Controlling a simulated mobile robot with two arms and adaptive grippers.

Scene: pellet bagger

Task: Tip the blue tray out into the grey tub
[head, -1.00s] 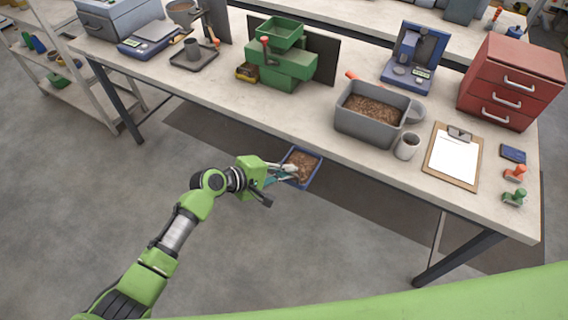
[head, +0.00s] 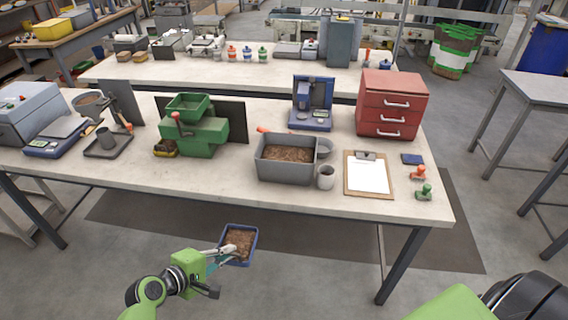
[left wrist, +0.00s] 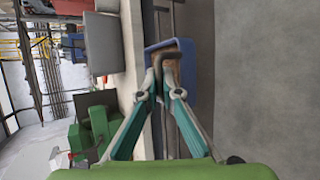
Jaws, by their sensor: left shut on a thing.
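The blue tray (head: 254,247) holds brown pellets and is held in the air in front of the table, below its top, roughly level. My left gripper (head: 230,249) is shut on the tray's near left edge; the left wrist view shows its fingertips (left wrist: 164,72) on the wall of the blue tray (left wrist: 182,82). The grey tub (head: 284,168) stands on the table near its front edge, up and to the right of the tray, with brown pellets in it. My right gripper is not in view.
The table's front edge (head: 190,187) lies between tray and tub.

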